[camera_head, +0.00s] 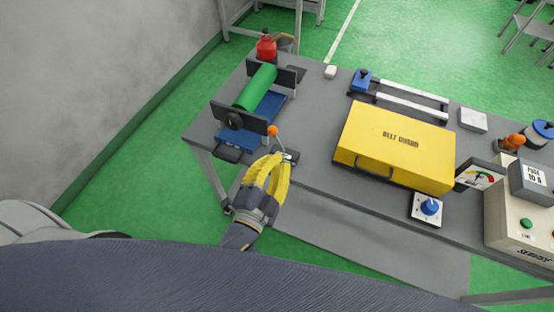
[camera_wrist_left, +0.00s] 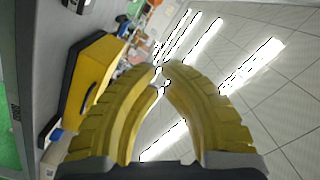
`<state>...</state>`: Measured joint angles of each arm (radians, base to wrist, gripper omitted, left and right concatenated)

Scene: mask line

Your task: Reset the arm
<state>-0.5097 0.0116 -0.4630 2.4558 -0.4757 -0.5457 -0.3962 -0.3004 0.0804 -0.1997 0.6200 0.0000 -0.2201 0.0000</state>
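My left gripper (camera_head: 283,160) has yellow curved fingers and reaches in from the lower middle in the head view, at the near edge of the grey table. In the left wrist view its fingers (camera_wrist_left: 160,70) bow outward and come together at the tips, with nothing seen held between them. A lever with an orange knob (camera_head: 272,130) stands just beyond the fingertips in the head view; whether they touch its base is unclear. My right gripper is in neither view.
The grey table (camera_head: 313,150) holds a green roller (camera_head: 256,87) at left, a yellow belt guard box (camera_head: 395,147) in the middle, a blue knob (camera_head: 430,207) and a control box (camera_head: 520,218) at right. A red can (camera_head: 266,48) stands beyond the roller. Green floor is clear at left.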

